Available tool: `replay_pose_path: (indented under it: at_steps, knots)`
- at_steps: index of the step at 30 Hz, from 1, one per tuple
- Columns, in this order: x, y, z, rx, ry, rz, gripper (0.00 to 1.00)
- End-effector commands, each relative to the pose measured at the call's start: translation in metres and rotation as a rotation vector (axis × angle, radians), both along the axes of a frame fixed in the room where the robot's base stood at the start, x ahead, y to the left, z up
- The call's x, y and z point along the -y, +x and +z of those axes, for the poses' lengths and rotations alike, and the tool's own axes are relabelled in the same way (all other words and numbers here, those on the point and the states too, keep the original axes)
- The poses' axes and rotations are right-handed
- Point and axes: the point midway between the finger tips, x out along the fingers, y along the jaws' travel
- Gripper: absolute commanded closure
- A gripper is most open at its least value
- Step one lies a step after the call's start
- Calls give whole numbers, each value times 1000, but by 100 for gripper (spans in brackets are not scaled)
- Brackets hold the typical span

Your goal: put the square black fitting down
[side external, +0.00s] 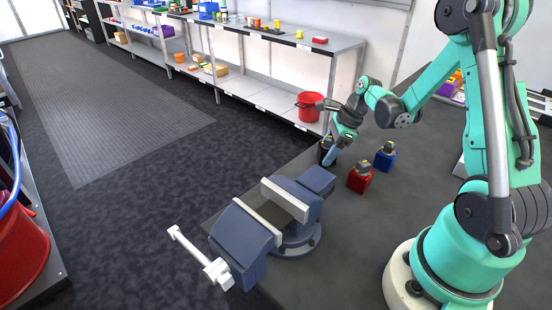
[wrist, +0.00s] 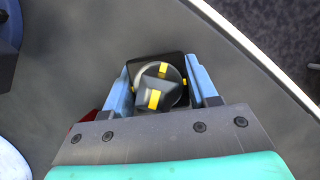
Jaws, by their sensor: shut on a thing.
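The square black fitting (wrist: 157,66) sits between my gripper's two blue fingers in the wrist view, with a dark round knob on top that carries yellow marks. My gripper (wrist: 162,88) is shut on it. In the side external view my gripper (side external: 330,152) is low at the far edge of the dark table, and the black fitting (side external: 324,146) shows only in part behind the fingers. Whether its base touches the table cannot be told.
A red fitting (side external: 360,179) and a blue fitting (side external: 385,157) stand on the table (side external: 345,250) to the right of my gripper. A large blue-grey vise (side external: 290,228) stands nearer the camera. Shelves with a red bucket (side external: 309,107) are behind.

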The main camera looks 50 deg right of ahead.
Motion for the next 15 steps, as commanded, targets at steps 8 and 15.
replay_pose_path:
  at_steps: [8,15]
  knots:
    - [0,0,-3,0,0,0,33]
    - [0,0,-3,0,0,0,16]
